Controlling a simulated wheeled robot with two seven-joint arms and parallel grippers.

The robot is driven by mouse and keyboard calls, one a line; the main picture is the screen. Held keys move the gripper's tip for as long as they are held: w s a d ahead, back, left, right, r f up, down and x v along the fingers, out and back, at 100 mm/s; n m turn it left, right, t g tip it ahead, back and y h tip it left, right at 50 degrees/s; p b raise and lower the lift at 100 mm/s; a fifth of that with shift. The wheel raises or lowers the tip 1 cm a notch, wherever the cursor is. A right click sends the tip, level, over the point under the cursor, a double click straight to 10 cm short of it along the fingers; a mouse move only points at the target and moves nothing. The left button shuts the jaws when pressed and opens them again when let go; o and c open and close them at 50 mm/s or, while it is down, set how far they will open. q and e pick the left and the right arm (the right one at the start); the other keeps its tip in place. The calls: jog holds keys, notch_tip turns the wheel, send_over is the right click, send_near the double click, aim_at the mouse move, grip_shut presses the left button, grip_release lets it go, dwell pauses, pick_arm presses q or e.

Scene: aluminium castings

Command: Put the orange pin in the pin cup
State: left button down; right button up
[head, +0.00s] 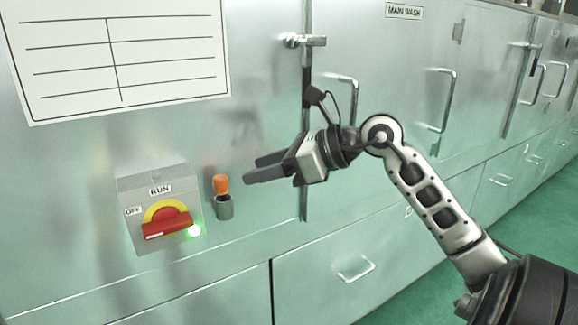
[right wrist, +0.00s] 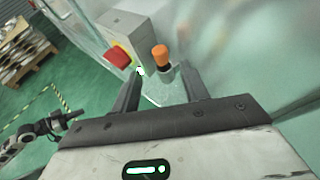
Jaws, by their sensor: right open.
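The orange pin (head: 221,184) stands upright in the dark grey pin cup (head: 224,208), its orange top above the rim, beside the switch box on the metal front. The pin (right wrist: 160,55) and cup (right wrist: 164,73) also show in the right wrist view, beyond and between the fingers. My right gripper (head: 249,168) is open and empty, to the right of the pin and slightly above it, apart from it. Its fingers (right wrist: 160,80) also show in the wrist view. My left gripper (right wrist: 74,117) seems to show small at the left there; its jaws are unclear.
A grey switch box (head: 160,210) with a red handle (head: 168,226) on a yellow disc and a lit green lamp (head: 194,231) is left of the cup. A white chart (head: 118,55) hangs above. A latch (head: 305,41) and door handles (head: 352,95) project from the metal doors.

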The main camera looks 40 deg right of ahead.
jog(key=v, duration=0.4)
jog(key=a+f+m+t+y, duration=0.3)
jog(key=a+f+m+y, duration=0.2)
jog(key=a+m+y, duration=0.35)
jog(key=s+a+f+m+t+h, duration=0.1)
jog(key=s+a+f+m+h, duration=0.15)
jog(key=f+m+h, duration=0.75)
jog(key=s+a+f+m+h, duration=0.1)
jog(key=a+f+m+h, duration=0.25)
jog(key=f+m, duration=1.25)
pick_arm(q)
jog(key=shift+d+b, duration=0.1)
jog(key=shift+b, duration=0.25)
pick_arm(e)
jog(key=s+a+f+m+g+y, duration=0.1)
jog(key=s+a+f+m+g, duration=0.3)
jog(key=s+a+m, duration=0.2)
jog(key=shift+a+y, duration=0.4)
jog(key=shift+a, duration=0.65)
pick_arm(q)
jog(key=shift+r, duration=0.1)
